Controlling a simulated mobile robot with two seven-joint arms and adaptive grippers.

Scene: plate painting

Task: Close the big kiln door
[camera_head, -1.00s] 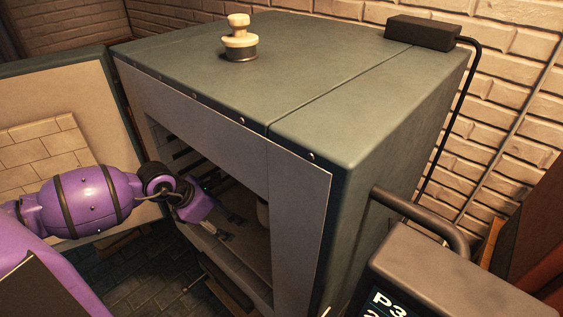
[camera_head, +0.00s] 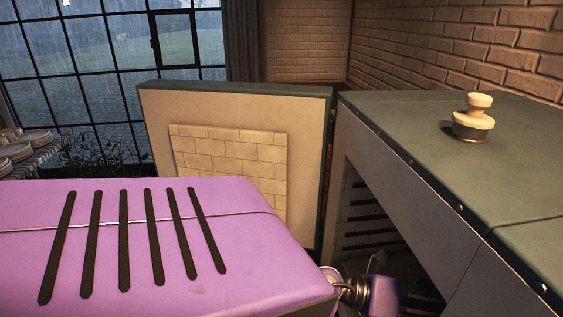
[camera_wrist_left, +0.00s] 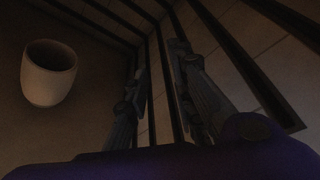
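The big kiln door (camera_head: 308,130) stands swung open to the left of the big kiln (camera_head: 385,190) in the head view. Its pale inner face with a brick panel shows. The kiln's opening is dark, with slatted walls inside. My left gripper (camera_wrist_left: 160,62) is inside the kiln in the wrist view, its two dark fingers apart with nothing between them. In the head view only its purple wrist shows at the bottom, by the opening; the fingertips are not clear there. My left arm covers the door's lower part. My right gripper is not in view.
A pale cup (camera_wrist_left: 48,75) stands inside the kiln, left of my left gripper's fingers. A cream plug (camera_head: 474,118) sits on the kiln top. A table with stacked plates (camera_head: 20,150) is at the far left by the window. A brick wall stands behind the kiln.

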